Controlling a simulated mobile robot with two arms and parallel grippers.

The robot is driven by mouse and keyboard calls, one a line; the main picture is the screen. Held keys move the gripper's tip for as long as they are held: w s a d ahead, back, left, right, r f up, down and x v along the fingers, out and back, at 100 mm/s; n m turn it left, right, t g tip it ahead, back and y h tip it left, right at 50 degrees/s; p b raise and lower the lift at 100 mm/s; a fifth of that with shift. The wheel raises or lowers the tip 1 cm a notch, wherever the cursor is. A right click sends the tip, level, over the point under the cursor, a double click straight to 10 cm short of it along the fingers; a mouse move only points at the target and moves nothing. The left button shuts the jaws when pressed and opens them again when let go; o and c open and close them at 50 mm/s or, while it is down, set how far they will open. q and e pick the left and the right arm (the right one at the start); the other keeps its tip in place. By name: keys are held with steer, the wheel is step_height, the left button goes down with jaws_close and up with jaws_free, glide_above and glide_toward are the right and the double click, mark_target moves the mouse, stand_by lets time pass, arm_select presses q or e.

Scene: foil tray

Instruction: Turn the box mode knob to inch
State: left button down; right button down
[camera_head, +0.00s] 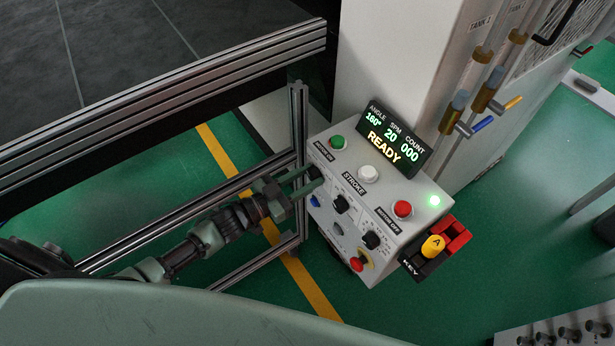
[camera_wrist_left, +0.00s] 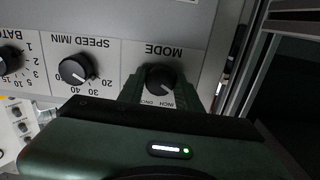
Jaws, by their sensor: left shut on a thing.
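The control box (camera_head: 388,212) stands right of centre in the head view, with its knobs on the sloping front face. The dark mode knob (camera_wrist_left: 160,78) is under the word MODE in the wrist view, which shows the panel upside down. The labels INCH and ONCE sit beside it, partly covered by my gripper. In the head view the mode knob (camera_head: 315,172) is at the panel's left end. My left gripper (camera_head: 306,180) reaches in from the left and is shut on the mode knob, one finger on each side. The knob's exact pointer direction is hard to tell. My right gripper is not in view.
The speed knob (camera_wrist_left: 75,70) is beside the mode knob. Green, white and red buttons and a READY display (camera_head: 392,142) are on top of the box. A red emergency button (camera_head: 357,264) is low on the front. A metal frame post (camera_head: 299,125) stands close to the gripper.

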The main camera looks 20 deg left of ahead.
arm_select(q)
steer(key=m+b, duration=0.1)
steer(key=m, duration=0.2)
steer(key=shift+f, duration=0.1)
steer(key=m+b, duration=0.1)
steer(key=m, duration=0.2)
steer(key=shift+m, duration=0.8)
steer(key=c, duration=1)
jaws_free()
steer(key=shift+o, duration=0.2)
steer(key=shift+s, duration=0.1)
